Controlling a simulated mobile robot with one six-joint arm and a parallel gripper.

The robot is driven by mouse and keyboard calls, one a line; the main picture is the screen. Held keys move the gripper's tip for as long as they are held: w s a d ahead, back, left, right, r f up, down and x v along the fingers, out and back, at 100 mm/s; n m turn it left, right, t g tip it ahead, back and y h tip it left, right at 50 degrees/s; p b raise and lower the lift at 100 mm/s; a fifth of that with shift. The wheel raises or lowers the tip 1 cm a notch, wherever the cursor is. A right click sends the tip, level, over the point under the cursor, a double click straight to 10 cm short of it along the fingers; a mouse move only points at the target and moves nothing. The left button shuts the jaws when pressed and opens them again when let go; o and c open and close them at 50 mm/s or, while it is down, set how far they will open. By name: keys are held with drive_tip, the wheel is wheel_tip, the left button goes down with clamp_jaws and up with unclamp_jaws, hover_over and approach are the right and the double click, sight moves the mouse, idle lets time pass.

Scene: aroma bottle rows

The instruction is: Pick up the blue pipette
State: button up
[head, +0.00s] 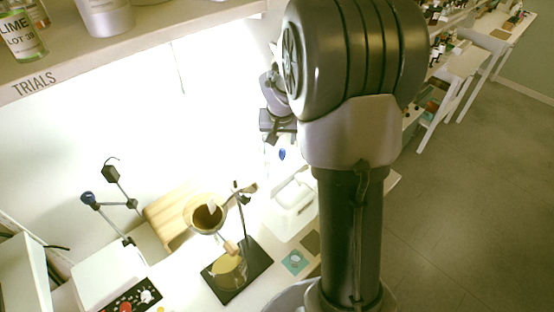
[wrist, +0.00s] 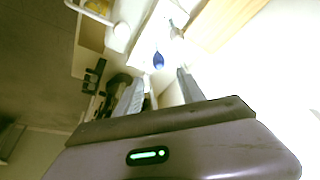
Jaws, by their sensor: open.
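The blue pipette shows as a small blue bulb (head: 282,154) in the head view, just below my gripper (head: 280,139). In the wrist view its blue bulb (wrist: 158,61) lies just beyond the fingertips, between their lines. The rest of the pipette is too pale and small to make out. My gripper (wrist: 160,76) is open, with one finger on each side and nothing between them. In the head view my arm hides part of the bench around it.
A stand with a brown-filled funnel (head: 207,216) over a beaker (head: 229,271) stands left of the pipette. A wooden block (head: 165,215) is behind it. A white frame-like thing (head: 293,192) lies near the pipette. A shelf marked TRIALS (head: 130,62) overhangs the bench.

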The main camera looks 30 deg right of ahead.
sight(283, 149)
drive_tip(key=x, duration=0.3)
drive_tip(key=shift+a+f, duration=0.1)
drive_tip(key=x, duration=0.5)
drive_tip(key=shift+w+d+f+b, duration=0.1)
drive_tip(key=shift+d+f+b, duration=0.2)
drive_tip(key=shift+d+b, duration=0.05)
drive_tip(key=shift+a+r, duration=0.1)
drive_tip(key=shift+c, duration=0.2)
drive_tip(key=c, duration=0.8)
